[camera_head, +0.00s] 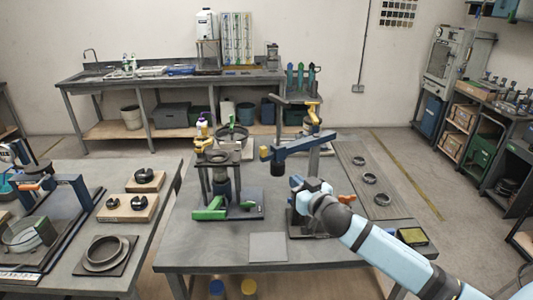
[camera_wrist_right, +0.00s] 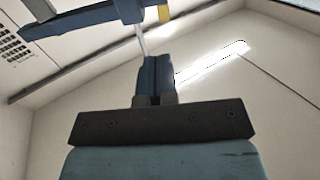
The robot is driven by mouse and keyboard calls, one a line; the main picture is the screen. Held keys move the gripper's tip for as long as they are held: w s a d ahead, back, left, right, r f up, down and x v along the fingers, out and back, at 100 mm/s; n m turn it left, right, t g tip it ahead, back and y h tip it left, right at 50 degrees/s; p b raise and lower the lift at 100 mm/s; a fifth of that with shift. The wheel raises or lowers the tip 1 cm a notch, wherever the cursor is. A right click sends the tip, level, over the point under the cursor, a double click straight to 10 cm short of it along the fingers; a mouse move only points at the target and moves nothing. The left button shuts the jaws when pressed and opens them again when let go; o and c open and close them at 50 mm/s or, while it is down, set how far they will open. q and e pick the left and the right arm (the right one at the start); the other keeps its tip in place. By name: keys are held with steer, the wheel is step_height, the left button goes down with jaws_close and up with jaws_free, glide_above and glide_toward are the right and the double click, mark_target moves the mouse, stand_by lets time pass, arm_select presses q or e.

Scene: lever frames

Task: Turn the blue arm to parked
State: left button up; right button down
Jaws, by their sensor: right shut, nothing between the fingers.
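The blue arm (camera_head: 300,145) is a dark blue bar reaching left from the top of an upright post on the middle table. It has a yellow end piece and a dark block hanging below its left end. A yellow part stands above its right end. In the right wrist view the blue arm (camera_wrist_right: 85,18) crosses the top, beyond the fingertips. My right gripper (camera_head: 296,182) is below the bar, pointing up, and looks apart from it. Its fingers (camera_wrist_right: 157,60) are shut and empty. No parked mark is readable. My left gripper is in neither view.
A fixture with a green handle (camera_head: 209,211) stands left of the blue arm on the middle table. A grey plate (camera_head: 268,247) lies at the front. The left table (camera_head: 165,200) holds other parts.

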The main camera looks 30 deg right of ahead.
steer(key=p, duration=0.3)
glide_toward(264, 156)
steer(key=w, duration=0.6)
steer(key=shift+d+r, duration=0.2)
steer(key=shift+w+f, duration=0.15)
steer(key=shift+w, duration=0.6)
steer(key=shift+w, duration=0.1)
